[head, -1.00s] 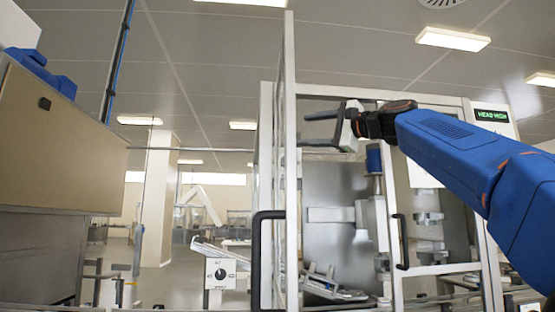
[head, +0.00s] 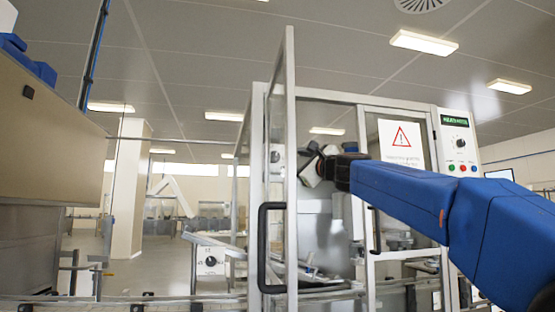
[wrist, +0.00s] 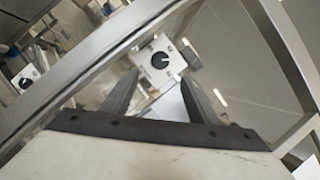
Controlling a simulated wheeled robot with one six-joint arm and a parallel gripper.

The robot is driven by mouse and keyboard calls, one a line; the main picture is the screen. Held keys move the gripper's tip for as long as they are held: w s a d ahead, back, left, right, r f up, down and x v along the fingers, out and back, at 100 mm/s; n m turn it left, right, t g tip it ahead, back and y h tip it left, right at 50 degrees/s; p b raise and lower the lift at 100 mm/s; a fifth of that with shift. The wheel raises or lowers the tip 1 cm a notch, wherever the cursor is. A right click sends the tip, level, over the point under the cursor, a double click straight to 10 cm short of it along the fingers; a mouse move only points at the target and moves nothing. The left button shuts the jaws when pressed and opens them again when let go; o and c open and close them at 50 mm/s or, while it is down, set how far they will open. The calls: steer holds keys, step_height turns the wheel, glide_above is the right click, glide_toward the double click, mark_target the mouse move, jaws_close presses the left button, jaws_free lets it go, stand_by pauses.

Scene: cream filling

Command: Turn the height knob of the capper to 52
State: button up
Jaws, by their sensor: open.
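In the wrist view a white box with a round black knob (wrist: 160,60) lies ahead, framed between the fingertips of my gripper (wrist: 158,78). A white pointer mark shows on the knob, but no number is readable. My gripper is open and empty, apart from the knob. The knob ahead is not clearly visible there. I cannot tell for certain that it is the capper's height knob.
An open glass door (head: 291,120) with a black handle (head: 265,245) stands close left of my gripper. A panel (head: 459,145) with a green display and buttons is at right. Another knob box (head: 210,263) stands low left. Metal frame bars cross the wrist view.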

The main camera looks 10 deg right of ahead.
steer(key=x, duration=1.2)
steer(key=shift+w, duration=0.15)
steer(key=shift+c, duration=0.2)
steer(key=c, duration=1)
